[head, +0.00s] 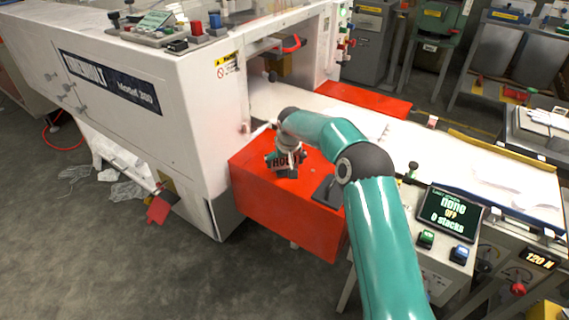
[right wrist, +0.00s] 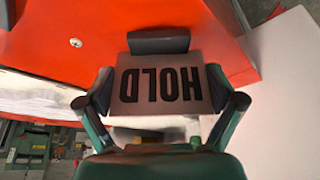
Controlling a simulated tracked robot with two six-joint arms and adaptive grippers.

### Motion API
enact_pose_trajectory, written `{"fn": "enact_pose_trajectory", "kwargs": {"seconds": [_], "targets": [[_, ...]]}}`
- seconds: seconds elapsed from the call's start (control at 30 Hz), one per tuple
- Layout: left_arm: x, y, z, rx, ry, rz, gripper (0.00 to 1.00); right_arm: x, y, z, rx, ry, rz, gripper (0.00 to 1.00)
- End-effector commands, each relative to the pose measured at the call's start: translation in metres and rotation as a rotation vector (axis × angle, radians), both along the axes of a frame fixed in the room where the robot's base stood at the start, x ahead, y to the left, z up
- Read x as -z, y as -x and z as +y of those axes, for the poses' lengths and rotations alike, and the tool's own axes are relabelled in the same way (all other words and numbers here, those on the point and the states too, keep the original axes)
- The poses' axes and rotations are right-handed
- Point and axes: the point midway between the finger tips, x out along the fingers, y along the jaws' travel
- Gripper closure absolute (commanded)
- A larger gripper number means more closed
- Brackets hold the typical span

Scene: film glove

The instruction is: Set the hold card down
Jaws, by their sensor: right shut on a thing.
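The hold card (right wrist: 160,84) is a pale card with HOLD in black capitals, upside down in the right wrist view. It also shows in the head view (head: 282,159), partly covered by my right gripper (head: 287,164). That gripper is shut on the card, with one finger at each side edge in the right wrist view. A dark grey bar (right wrist: 158,41) lies along the card's far edge. The card is over the red table top (head: 265,185); I cannot tell whether it touches it. My left gripper is not in view.
A dark grey block (head: 327,191) sits on the red top, right of the card. The white machine (head: 190,95) stands close on the left. A long white bed (head: 430,150) runs to the right. A control box with a screen (head: 449,213) stands front right.

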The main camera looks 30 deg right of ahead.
Motion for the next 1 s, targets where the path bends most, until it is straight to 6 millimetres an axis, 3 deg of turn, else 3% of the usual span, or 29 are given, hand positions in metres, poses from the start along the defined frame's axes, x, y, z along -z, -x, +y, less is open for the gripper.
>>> {"fn": "enact_pose_trajectory", "kwargs": {"seconds": [0.4, 0.43, 0.47, 0.8, 1.0], "targets": [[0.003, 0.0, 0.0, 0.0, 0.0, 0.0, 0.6, 0.009, 0.0, -0.001, 0.0, 0.001, -0.002, 0.34], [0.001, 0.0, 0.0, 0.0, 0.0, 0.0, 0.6, 0.008, 0.0, -0.001, 0.0, 0.001, -0.002, 0.02], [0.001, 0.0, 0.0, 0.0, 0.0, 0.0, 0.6, 0.008, 0.0, -0.001, 0.0, 0.001, -0.002, 0.0], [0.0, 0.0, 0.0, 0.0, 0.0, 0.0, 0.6, 0.006, 0.0, -0.001, 0.001, 0.0, -0.002, 0.0], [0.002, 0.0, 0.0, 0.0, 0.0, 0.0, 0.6, -0.009, 0.005, 0.001, 0.001, 0.001, -0.004, 0.0]]}}
